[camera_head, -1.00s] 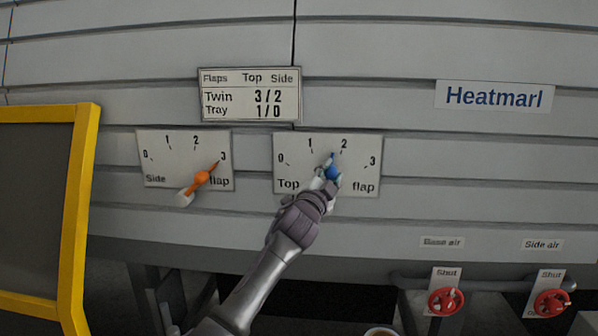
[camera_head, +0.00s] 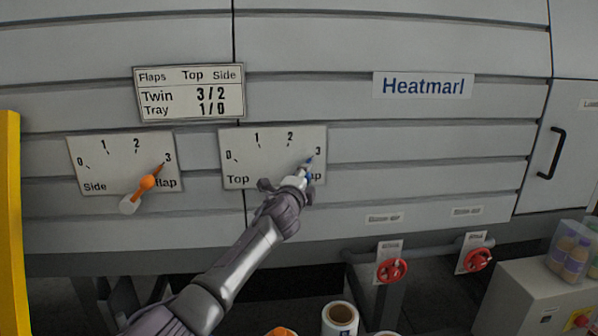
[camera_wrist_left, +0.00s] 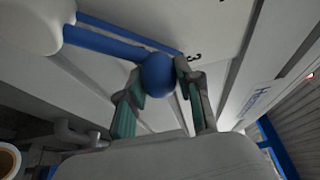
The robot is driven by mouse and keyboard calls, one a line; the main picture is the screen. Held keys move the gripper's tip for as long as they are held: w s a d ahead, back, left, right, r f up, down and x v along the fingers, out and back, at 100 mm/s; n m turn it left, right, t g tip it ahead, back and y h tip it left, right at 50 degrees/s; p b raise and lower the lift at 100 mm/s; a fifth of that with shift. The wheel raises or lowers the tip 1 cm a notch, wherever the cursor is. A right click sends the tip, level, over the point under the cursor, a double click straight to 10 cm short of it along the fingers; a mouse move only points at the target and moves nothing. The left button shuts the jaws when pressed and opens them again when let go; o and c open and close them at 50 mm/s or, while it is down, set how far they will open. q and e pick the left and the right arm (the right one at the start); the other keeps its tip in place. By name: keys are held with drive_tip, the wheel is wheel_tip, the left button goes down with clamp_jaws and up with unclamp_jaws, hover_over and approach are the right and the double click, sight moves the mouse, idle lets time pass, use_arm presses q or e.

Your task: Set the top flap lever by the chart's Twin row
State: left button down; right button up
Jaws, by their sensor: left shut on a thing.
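The chart (camera_head: 190,92) reads Twin 3/2 and Tray 1/0 under Top and Side. The top flap plate (camera_head: 262,150) carries a scale from 0 to 3. The blue top flap lever (camera_head: 311,162) points close to the 3 mark. My left gripper (camera_head: 301,180) is shut on this lever and hides part of it. My right gripper is out of view.
A yellow-framed panel (camera_head: 10,200) stands at the left edge. Two red valve wheels (camera_head: 392,270) are below right.

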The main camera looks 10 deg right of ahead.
use_arm(q)
drive_tip(key=shift+f, duration=0.2)
idle(0.3)
drive_tip(key=c, duration=0.8)
unclamp_jaws()
drive_tip(key=shift+d, duration=0.1)
drive_tip(key=shift+o, duration=0.2)
drive_tip(key=shift+s+r, duration=0.1)
drive_tip(key=shift+r, duration=0.05)
drive_tip(key=shift+s+a, duration=0.35)
drive_tip(key=shift+a, duration=0.05)
drive_tip(key=v, duration=1)
drive_tip(key=shift+s, duration=0.45)
